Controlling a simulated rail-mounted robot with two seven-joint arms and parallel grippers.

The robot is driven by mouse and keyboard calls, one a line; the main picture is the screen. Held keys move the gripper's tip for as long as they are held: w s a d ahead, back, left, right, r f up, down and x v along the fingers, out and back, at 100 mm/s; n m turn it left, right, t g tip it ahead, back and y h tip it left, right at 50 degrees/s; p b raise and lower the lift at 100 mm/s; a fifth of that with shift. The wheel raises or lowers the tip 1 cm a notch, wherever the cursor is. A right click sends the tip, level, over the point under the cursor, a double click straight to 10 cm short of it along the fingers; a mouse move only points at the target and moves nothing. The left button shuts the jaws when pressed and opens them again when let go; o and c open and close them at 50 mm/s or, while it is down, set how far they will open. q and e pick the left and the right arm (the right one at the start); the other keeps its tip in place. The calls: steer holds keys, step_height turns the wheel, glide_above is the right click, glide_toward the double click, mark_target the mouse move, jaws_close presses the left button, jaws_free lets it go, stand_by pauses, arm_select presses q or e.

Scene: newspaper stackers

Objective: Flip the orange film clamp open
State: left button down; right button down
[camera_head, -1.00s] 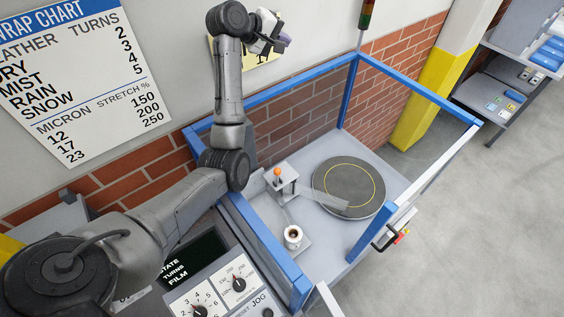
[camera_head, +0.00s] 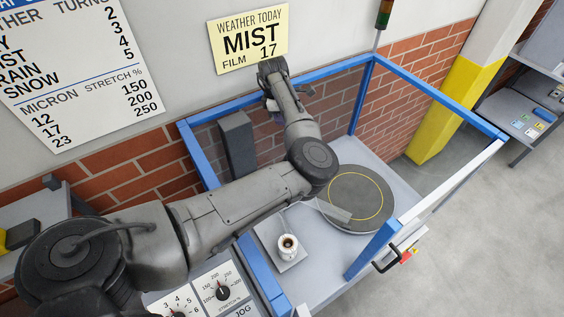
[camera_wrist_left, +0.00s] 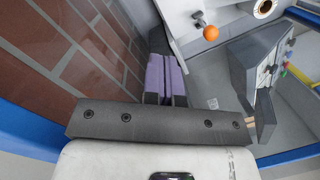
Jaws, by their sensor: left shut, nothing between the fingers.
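The orange film clamp (camera_wrist_left: 211,33) shows in the left wrist view as an orange ball on a short metal lever, by a pale plate at the top. In the head view my left arm hides it. My left gripper (camera_head: 265,115) is inside the blue-framed enclosure, partly hidden behind its own wrist. In the left wrist view its purple-padded fingers (camera_wrist_left: 165,78) are together and empty. The clamp is to the right of and beyond the fingertips, apart from them. My right gripper is in no view.
The blue frame (camera_head: 425,84) surrounds the dark round turntable (camera_head: 372,192). A brick wall (camera_wrist_left: 60,50) is close to the left of the gripper. The control panel (camera_head: 222,290) is at the front.

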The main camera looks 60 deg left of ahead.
arm_select(q)
steer(key=s+d+f+n+g+h+p, duration=0.1)
steer(key=s+d+f+n+g+h, duration=0.1)
steer(key=s+d+f+n, duration=0.1)
steer(key=shift+s+f+g, duration=0.3)
steer(key=shift+s+f, duration=0.15)
steer(key=shift+s, duration=0.05)
steer(key=p+x, duration=0.2)
steer(key=x, duration=0.8)
steer(key=shift+s+p, duration=0.1)
steer(key=shift+p, duration=0.2)
